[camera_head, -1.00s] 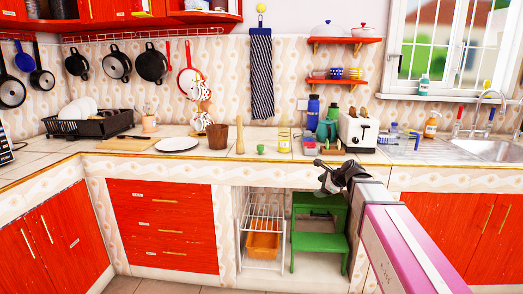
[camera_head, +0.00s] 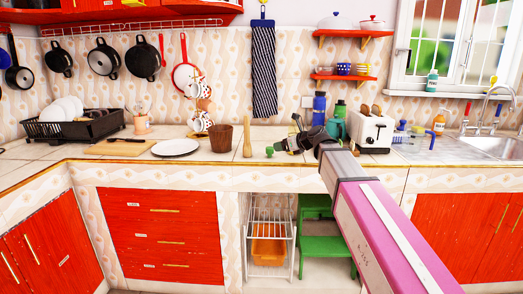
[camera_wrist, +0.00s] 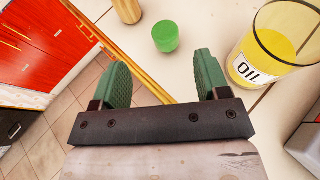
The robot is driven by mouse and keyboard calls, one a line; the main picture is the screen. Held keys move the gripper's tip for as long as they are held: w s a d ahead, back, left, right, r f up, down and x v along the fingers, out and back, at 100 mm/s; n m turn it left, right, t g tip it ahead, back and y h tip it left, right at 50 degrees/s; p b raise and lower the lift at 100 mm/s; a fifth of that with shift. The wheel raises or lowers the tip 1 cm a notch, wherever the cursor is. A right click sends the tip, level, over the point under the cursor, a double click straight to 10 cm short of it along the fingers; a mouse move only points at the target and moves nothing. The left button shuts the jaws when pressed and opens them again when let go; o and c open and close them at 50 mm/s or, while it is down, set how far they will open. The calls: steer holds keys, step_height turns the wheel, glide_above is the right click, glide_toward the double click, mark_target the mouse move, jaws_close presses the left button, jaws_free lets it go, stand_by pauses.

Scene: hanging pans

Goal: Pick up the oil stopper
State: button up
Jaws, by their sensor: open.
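A small green stopper (camera_head: 269,151) stands on the counter near its front edge. It also shows in the wrist view (camera_wrist: 166,37), just beyond the space between my fingertips and apart from both. An open glass jar labelled OIL (camera_wrist: 270,50) with yellow contents stands to the stopper's right in the wrist view. My gripper (camera_head: 288,134) is over the counter, right of the stopper. Its two green finger pads (camera_wrist: 162,68) are spread wide in the wrist view, with nothing between them.
A wooden pestle (camera_head: 247,138) and a brown cup (camera_head: 221,138) stand left of the stopper. A white plate (camera_head: 176,147) lies further left. The counter front edge runs close by the stopper.

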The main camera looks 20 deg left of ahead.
mark_target(270, 148)
steer(key=x, duration=0.6)
steer(key=shift+w+r, duration=0.1)
steer(key=shift+w+d+x, duration=0.1)
steer(key=shift+x, duration=1.15)
steer(key=shift+w+d+x, duration=0.1)
steer(key=shift+x, duration=1.2)
steer(key=c, duration=1)
